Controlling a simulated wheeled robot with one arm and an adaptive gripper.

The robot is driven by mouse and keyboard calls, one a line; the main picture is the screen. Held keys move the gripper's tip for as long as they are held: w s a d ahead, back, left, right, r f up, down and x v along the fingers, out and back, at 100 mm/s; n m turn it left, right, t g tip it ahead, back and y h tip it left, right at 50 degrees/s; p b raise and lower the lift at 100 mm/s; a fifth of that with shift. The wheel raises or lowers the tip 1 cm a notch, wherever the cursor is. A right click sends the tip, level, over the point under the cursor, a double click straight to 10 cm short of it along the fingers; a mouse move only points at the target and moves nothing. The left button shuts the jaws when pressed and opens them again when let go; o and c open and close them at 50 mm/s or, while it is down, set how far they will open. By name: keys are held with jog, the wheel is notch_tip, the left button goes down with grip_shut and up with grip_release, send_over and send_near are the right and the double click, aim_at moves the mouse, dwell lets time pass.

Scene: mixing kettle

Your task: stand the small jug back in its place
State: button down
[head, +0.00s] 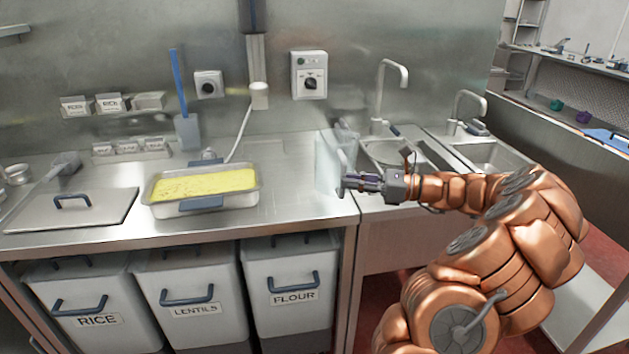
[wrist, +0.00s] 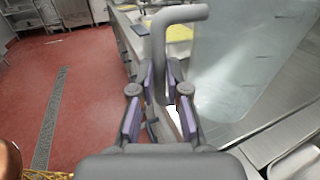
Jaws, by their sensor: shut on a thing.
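The small jug (head: 328,165) is clear and pale, and looks upright in the head view, at the right end of the steel counter beside the sink. My gripper (head: 349,184) is at its right side. In the wrist view the jug's clear wall (wrist: 245,70) fills the right side. Its grey handle (wrist: 159,65) runs down between the fingers of my gripper (wrist: 157,108), which is shut on it. I cannot tell whether the jug's base touches the counter. No marked place for the jug can be made out.
A steel pan of yellow food (head: 205,184) stands mid-counter, left of the jug, with bare steel (head: 285,205) between. A lid (head: 72,210) lies farther left. Sinks (head: 392,154) with tall taps are at the right. Lidded bins (head: 292,290) stand below the counter.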

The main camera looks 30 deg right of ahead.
aim_at(319, 181)
jog(key=w, duration=0.3)
jog(key=w+a, duration=0.1)
jog(key=w, duration=0.2)
jog(key=w+a+f+p, duration=0.1)
jog(key=w, duration=0.2)
jog(key=shift+w+a, duration=0.25)
jog(key=shift+w, duration=0.1)
jog(key=shift+w+a+f, duration=0.1)
jog(key=shift+w+f, duration=0.15)
jog(key=shift+f, duration=0.65)
jog(key=shift+w+f, duration=0.2)
jog(key=shift+f, duration=0.8)
jog(key=c, duration=1.2)
grip_release()
